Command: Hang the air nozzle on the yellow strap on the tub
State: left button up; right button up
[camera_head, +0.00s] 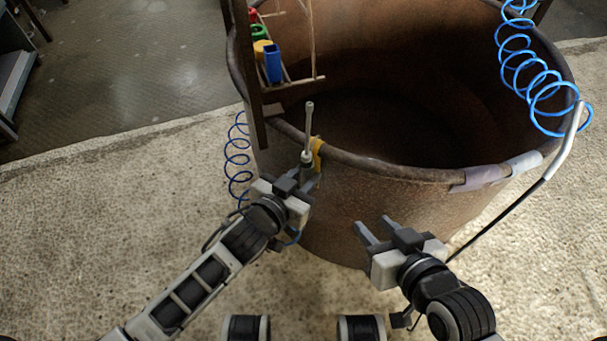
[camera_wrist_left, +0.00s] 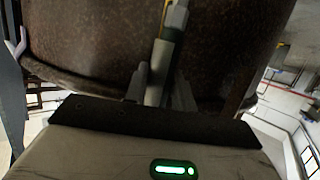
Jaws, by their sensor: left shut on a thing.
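The air nozzle (camera_head: 308,128) is a thin grey-metal tool standing roughly upright at the tub's near-left rim. My left gripper (camera_head: 308,172) is shut on it; the left wrist view also shows the nozzle (camera_wrist_left: 161,70) between the fingers. The yellow strap (camera_head: 316,153) shows on the rim just right of and behind the nozzle, partly hidden by it. I cannot tell whether nozzle and strap touch. The brown tub (camera_head: 345,205) fills the upper middle. My right gripper (camera_head: 375,226) is open and empty in front of the tub wall.
A blue coiled hose (camera_head: 237,160) hangs left of the tub. Another blue coil (camera_head: 530,70) and a bent metal lance (camera_head: 567,140) are at the right rim. A wooden rack (camera_head: 252,75) with coloured items, including a blue one (camera_head: 272,64), stands at the left rim.

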pick_arm(q)
jog(key=o, duration=0.8)
jog(key=shift+f, duration=0.1)
